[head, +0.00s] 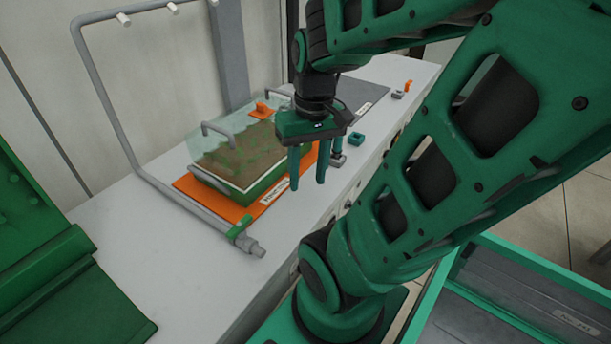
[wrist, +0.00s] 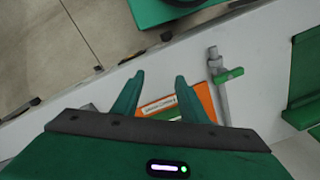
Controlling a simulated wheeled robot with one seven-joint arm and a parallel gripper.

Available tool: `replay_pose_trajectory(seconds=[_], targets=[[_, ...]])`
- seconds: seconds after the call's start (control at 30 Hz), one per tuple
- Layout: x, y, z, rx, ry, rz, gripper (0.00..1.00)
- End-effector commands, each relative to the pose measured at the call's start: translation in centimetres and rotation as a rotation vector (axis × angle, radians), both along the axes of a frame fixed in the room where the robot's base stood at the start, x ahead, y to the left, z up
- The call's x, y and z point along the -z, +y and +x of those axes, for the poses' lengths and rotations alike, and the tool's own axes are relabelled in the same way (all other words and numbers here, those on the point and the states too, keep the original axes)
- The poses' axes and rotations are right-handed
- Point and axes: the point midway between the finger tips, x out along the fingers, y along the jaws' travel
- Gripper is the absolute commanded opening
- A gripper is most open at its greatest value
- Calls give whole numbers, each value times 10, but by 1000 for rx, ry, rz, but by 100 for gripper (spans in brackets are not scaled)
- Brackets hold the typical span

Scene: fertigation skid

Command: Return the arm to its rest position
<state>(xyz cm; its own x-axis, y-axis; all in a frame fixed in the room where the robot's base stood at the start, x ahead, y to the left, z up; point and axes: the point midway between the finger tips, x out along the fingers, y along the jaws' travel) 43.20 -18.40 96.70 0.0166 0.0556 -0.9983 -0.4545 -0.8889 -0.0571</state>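My gripper (head: 307,172) hangs fingers-down from my green arm, above the front right edge of the orange mat on the white bench. In the wrist view my gripper (wrist: 155,95) shows two green fingers spread apart with nothing between them. The orange mat and its label show past the fingers there. My arm folds across the right of the head view, its upper links near the top edge.
A clear-covered tray (head: 240,160) sits on the orange mat (head: 222,207). A grey pipe frame with a green-handled valve (head: 240,228) stands at its left. Small teal (head: 356,139) and orange parts lie behind. A green-rimmed bin (head: 540,265) is at lower right.

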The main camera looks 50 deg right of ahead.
Motion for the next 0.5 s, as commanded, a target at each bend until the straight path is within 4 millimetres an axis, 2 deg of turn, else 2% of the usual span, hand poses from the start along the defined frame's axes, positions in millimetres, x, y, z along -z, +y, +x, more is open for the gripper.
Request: replay_pose_trajectory(seconds=[0.2,0.5], targets=[[-6,11,-13,73,21,-42,39],[-7,11,-15,84,25,-45,39]])
